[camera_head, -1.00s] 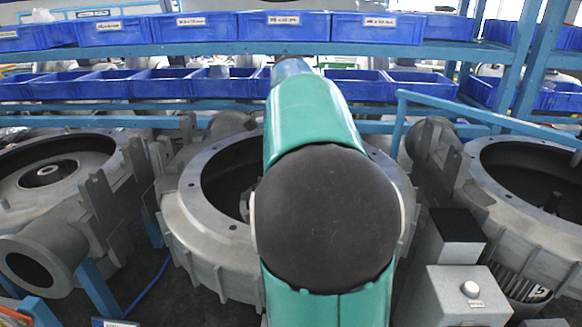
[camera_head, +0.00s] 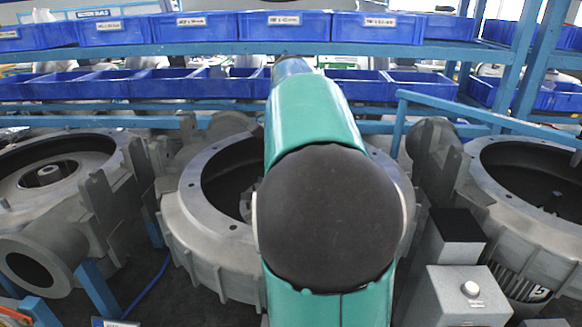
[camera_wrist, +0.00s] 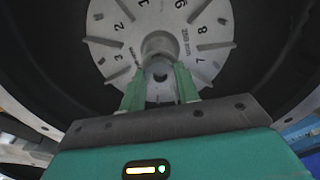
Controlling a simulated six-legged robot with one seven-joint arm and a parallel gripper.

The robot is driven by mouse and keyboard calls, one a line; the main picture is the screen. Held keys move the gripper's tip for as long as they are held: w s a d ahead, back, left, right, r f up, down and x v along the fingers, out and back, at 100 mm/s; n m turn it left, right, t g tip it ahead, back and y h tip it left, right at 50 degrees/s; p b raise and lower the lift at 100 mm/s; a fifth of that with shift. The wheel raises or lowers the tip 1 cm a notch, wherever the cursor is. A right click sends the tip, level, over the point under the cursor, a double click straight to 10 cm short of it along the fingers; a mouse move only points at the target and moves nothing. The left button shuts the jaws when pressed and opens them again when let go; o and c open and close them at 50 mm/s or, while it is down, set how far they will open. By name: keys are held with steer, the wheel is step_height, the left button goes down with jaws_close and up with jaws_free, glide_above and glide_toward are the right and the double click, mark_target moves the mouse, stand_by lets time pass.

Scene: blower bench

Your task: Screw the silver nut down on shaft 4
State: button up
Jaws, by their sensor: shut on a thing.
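In the wrist view, my gripper (camera_wrist: 159,84) has its two green fingers closed on a small silver nut (camera_wrist: 158,70), one finger on each side. The nut is at the centre of a grey numbered disc (camera_wrist: 112,28) inside a dark round housing, in line with the disc's hub (camera_wrist: 160,44). The fingers hide much of the nut, and I cannot tell how far down its shaft it sits. In the head view my arm covers the middle blower housing (camera_head: 190,205), and the gripper and nut are hidden behind it.
Another blower housing (camera_head: 65,170) stands at the left and one more (camera_head: 535,165) at the right. Grey boxes, one with a white button (camera_head: 470,288), stand right of the middle housing. A blue rail (camera_head: 490,118) and a rack with blue bins (camera_head: 285,26) are behind.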

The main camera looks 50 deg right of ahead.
steer(key=m, duration=1.9)
steer(key=shift+m, duration=0.3)
steer(key=m, duration=0.5)
steer(key=o, duration=0.8)
steer(key=shift+c, duration=0.2)
